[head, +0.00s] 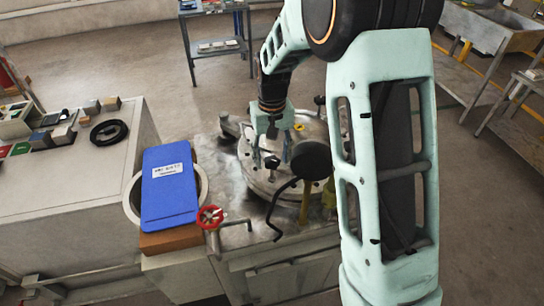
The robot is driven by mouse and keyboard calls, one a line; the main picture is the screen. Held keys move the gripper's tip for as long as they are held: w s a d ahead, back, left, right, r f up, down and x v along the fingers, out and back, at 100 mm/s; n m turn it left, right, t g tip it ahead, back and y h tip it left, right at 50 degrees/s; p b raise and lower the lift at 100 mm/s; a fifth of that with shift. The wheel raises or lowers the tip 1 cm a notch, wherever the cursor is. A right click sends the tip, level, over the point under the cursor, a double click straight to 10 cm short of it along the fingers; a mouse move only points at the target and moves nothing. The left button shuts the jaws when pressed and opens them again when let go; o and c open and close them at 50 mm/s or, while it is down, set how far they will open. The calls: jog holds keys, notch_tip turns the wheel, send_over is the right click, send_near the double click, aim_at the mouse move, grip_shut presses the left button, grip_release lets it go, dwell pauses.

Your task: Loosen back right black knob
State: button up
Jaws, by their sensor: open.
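A round metal test vessel (258,180) with a bolted lid stands on a metal bench. A small black knob (319,100) shows at the back right of the lid, close beside my arm. Another small black knob (272,162) is on the lid below my gripper. A large round black piece (311,159) stands at the front right with a bent black rod. My gripper (271,153) points down over the lid, open, with its fingers apart. I cannot tell whether it touches the knob beneath it. My arm hides the right side of the vessel.
A red valve wheel (210,217) sits at the front. Shelving (218,48) stands behind; open floor lies between.

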notch_tip(320, 180, up, 12)
dwell(0.4)
jog(key=shift+f, duration=0.1)
